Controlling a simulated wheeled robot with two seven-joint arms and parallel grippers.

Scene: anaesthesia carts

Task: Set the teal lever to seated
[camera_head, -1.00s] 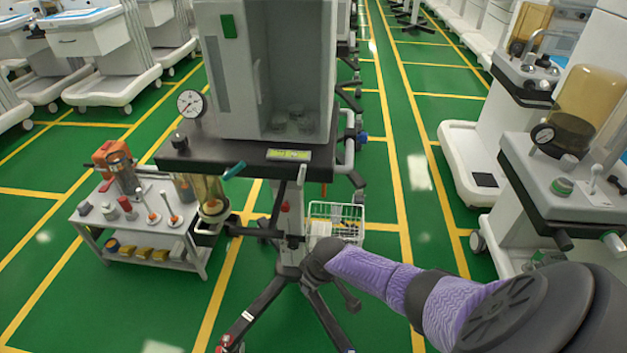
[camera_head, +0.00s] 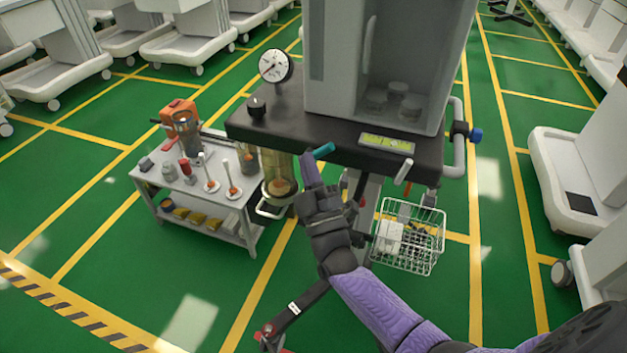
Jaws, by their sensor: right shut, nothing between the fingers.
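The teal lever (camera_head: 322,151) sticks out from the front edge of the dark shelf of the anaesthesia cart (camera_head: 280,122), left of the green-lit display. It slants slightly up to the right. My right gripper (camera_head: 309,168) is shut and empty, its fingertips pointing up just below and left of the lever. They overlap the lever's left end in the picture; I cannot tell whether they touch it. The gripper hides part of the cart's front below the shelf. My left gripper is not in view.
A pressure gauge (camera_head: 275,66) and black knob (camera_head: 256,107) sit on the shelf's left. A pale lever (camera_head: 403,172) juts out at right. An amber canister (camera_head: 281,176) hangs at left, a wire basket (camera_head: 408,236) at right. A grey tool trolley (camera_head: 235,206) stands left.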

